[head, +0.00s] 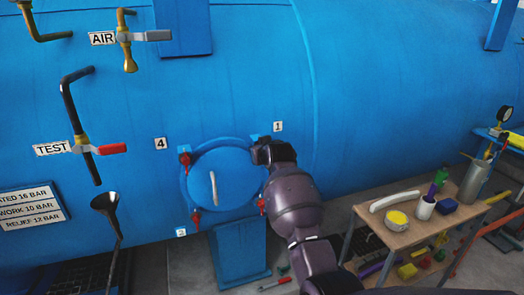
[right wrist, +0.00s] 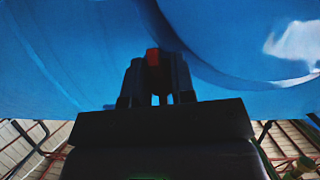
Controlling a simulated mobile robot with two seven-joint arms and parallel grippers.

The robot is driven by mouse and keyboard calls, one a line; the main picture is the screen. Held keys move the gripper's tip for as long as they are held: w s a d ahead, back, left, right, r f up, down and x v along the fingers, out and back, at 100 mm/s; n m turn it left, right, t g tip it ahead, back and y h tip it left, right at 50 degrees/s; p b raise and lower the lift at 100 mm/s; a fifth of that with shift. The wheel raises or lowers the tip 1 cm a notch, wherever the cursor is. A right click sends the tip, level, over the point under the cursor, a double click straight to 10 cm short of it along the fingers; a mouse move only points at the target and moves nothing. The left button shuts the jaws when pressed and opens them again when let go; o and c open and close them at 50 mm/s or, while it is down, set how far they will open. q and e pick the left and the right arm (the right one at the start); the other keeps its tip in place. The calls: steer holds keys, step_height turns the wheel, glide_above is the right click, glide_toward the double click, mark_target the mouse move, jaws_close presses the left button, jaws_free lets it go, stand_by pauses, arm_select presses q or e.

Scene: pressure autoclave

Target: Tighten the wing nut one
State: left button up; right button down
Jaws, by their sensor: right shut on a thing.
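The round blue hatch (head: 227,180) with a pale curved handle (head: 213,188) is closed on the big blue vessel. My right gripper (head: 263,152) is at the hatch's upper right edge, beside the label 1 (head: 278,127). In the right wrist view my right gripper (right wrist: 157,82) is shut on the red wing nut one (right wrist: 153,57), whose red end shows between the fingers. In the head view the gripper hides this nut. Other red wing nuts show at the upper left (head: 185,158), lower left (head: 196,219) and lower right (head: 262,205). My left gripper is not in view.
A wooden bench (head: 400,236) with a white cup (head: 425,208), a yellow-topped bowl (head: 396,219) and other items stands at the right. A black funnel (head: 106,204) and the TEST valve's red handle (head: 112,149) are at the left. A blue pedestal (head: 240,250) stands below the hatch.

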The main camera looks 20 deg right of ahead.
steer(key=shift+m, duration=0.4)
stand_by(0.3)
steer(key=c, duration=1)
jaws_free()
steer(key=shift+o, duration=0.2)
steer(key=shift+s, duration=0.1)
steer(key=b+v, duration=0.1)
steer(key=v, duration=0.9)
steer(key=shift+s+d+r, duration=0.15)
steer(key=shift+s+r, duration=0.05)
steer(key=shift+s, duration=0.05)
steer(key=shift+r, duration=0.1)
